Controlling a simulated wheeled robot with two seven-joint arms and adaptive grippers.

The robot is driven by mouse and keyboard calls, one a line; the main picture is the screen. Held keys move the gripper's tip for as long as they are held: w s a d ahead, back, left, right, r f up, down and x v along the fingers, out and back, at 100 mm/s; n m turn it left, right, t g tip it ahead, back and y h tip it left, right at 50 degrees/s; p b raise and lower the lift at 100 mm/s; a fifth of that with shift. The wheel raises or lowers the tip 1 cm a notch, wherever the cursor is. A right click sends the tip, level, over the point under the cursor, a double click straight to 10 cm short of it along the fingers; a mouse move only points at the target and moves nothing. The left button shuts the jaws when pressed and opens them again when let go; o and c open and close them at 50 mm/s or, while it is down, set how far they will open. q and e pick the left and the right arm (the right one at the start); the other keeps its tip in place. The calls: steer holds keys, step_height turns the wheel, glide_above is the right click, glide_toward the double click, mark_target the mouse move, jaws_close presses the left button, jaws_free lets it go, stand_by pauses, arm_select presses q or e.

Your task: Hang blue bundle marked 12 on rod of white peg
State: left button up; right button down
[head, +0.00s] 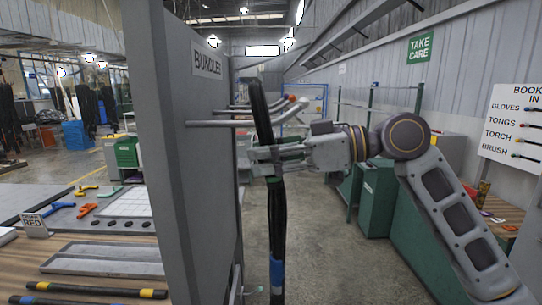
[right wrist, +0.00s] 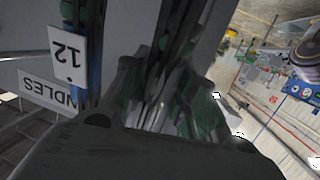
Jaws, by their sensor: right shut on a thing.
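The bundle (head: 277,215) is a long black hank of hoses with a blue band low down, hanging upright. My right gripper (head: 266,160) is shut on its upper part, and the bundle's top rises above the fingers. In the right wrist view a white tag marked 12 (right wrist: 68,56) shows upside down beside blue tape. The nearest rod (head: 220,124) is pale grey with an upturned end and sticks out from the grey panel. The bundle's top crosses in front of this rod; I cannot tell whether the rod passes through it. My left gripper is not in view.
The tall grey panel (head: 182,190) with a BUNDLES sign (head: 207,63) stands close left of the bundle. More rods lie behind, one with an orange-red tip (head: 292,98). A wooden bench (head: 80,245) with tools is at left. Green cabinets (head: 378,195) stand at right.

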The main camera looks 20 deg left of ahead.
steer(key=shift+s+a+f+b, duration=0.1)
steer(key=shift+a+f+b, duration=0.2)
steer(key=shift+f, duration=0.35)
steer(key=shift+s+a+f+b, duration=0.1)
steer(key=shift+f+b, duration=0.25)
steer(key=shift+f, duration=0.3)
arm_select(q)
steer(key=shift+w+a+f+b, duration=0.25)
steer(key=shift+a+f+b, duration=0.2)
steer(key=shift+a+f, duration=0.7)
arm_select(e)
steer(key=shift+a+f, duration=0.1)
steer(key=shift+f, duration=0.75)
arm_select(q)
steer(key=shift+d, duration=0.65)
arm_select(e)
steer(key=c, duration=1.1)
jaws_free()
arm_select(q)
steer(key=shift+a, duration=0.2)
arm_select(e)
steer(key=shift+o, duration=0.2)
steer(key=v, duration=1.2)
steer(key=shift+f, duration=0.1)
